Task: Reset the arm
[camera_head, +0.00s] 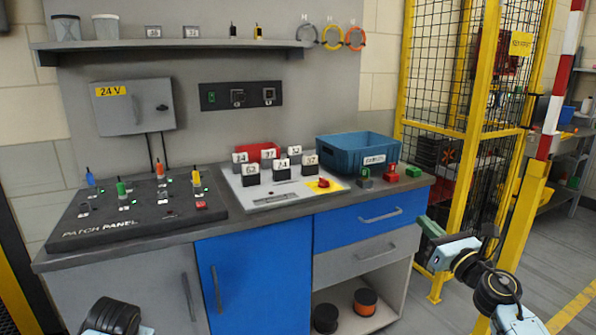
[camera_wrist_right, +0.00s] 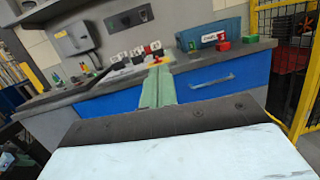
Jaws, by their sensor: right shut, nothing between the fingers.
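My right arm (camera_head: 485,280) comes in from the lower right in the head view. Its gripper (camera_head: 430,226) has green fingers and hangs in the air to the right of the workbench's front. In the right wrist view the fingers (camera_wrist_right: 158,80) lie together, shut and empty, pointing toward the bench. Of my left arm only a dark joint (camera_head: 112,316) shows at the bottom left of the head view; its gripper is out of view.
The workbench (camera_head: 255,265) carries a patch panel (camera_head: 140,217) with coloured plugs, a grey board (camera_head: 262,202) with numbered blocks, and a blue bin (camera_head: 355,148). Small red and green items stand at its right end. A yellow-framed mesh fence (camera_head: 445,95) rises close behind my right arm.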

